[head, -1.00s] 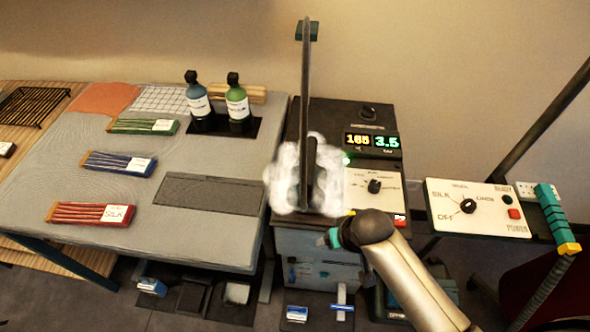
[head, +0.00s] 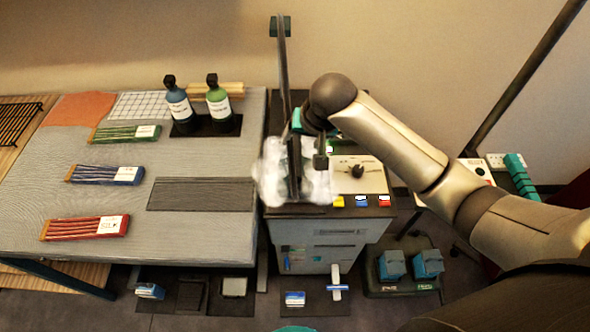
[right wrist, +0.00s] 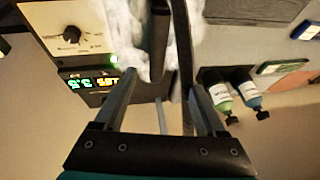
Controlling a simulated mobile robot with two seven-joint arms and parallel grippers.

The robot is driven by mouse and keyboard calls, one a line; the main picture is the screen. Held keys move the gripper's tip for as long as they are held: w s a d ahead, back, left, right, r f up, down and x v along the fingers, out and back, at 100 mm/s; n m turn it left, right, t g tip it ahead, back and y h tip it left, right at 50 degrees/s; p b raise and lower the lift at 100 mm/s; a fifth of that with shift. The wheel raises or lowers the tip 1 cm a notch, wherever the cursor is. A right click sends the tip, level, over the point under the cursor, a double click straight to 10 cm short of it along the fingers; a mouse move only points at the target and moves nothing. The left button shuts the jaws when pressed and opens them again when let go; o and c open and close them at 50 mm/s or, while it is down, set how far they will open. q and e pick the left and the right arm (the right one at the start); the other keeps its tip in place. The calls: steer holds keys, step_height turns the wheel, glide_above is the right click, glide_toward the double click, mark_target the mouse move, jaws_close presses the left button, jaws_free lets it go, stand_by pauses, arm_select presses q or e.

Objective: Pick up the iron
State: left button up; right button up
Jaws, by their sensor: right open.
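The iron (head: 294,168) stands on the dark steam station, wrapped in white steam that hides most of its shape. In the right wrist view, its dark handle (right wrist: 158,42) shows against the white cloud. My right gripper (head: 308,156) is above and beside the iron, with the forearm reaching in from the right. In the right wrist view, the open right gripper (right wrist: 162,90) points at the iron, with the handle and a dark post ahead between the fingers. Contact cannot be told.
A thin upright post (head: 283,70) rises just behind the iron. A control panel (head: 360,174) with a dial lies right of it. The grey table (head: 180,240) on the left holds two bottles and labelled bundles. Its front middle is clear.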

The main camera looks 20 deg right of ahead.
mark_target(297, 152)
steer(key=x, duration=0.6)
steer(key=shift+f+b, duration=0.1)
steer(key=shift+b, duration=0.3)
steer(key=shift+b+x, duration=0.4)
steer(key=shift+x, duration=2.1)
steer(key=shift+s+d+f, duration=0.1)
steer(key=shift+d+f, duration=0.05)
steer(key=shift+f, duration=0.25)
steer(key=shift+c, duration=0.2)
jaws_close()
steer(key=shift+r, duration=0.1)
